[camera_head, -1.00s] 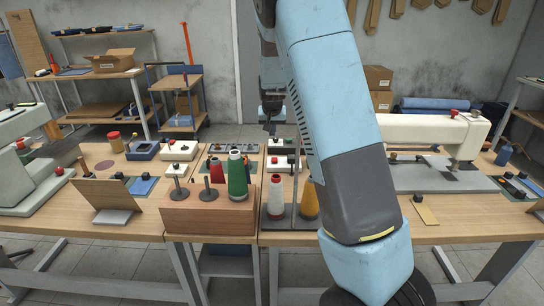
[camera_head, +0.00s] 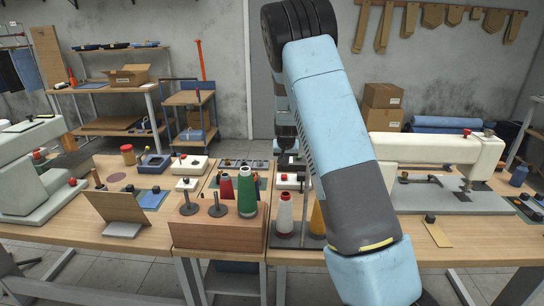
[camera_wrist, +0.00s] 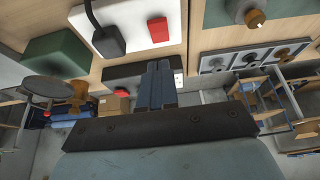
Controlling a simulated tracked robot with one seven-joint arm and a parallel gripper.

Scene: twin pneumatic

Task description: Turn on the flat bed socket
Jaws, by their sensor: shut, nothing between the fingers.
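A white socket-like box with a red rocker (camera_wrist: 158,29) and a black plug with a cable (camera_wrist: 108,41) lie at the top of the wrist view. In the head view, a white box with a red button (camera_head: 288,181) stands on the middle table, partly behind my arm. I cannot tell for certain which box is the flat bed socket. The white flat-bed sewing machine (camera_head: 430,150) stands on the right table. My gripper (camera_wrist: 160,68) is shut and empty, apart from the white box in the wrist view. In the head view my gripper (camera_head: 286,135) is small, with its fingertips unclear.
Thread cones, including a green one (camera_head: 247,192), stand on and beside a wooden block (camera_head: 215,232) at the front. Two more white boxes, one with a red button (camera_head: 187,184), sit left of centre. A tilted brown board (camera_head: 118,206) stands on the left table.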

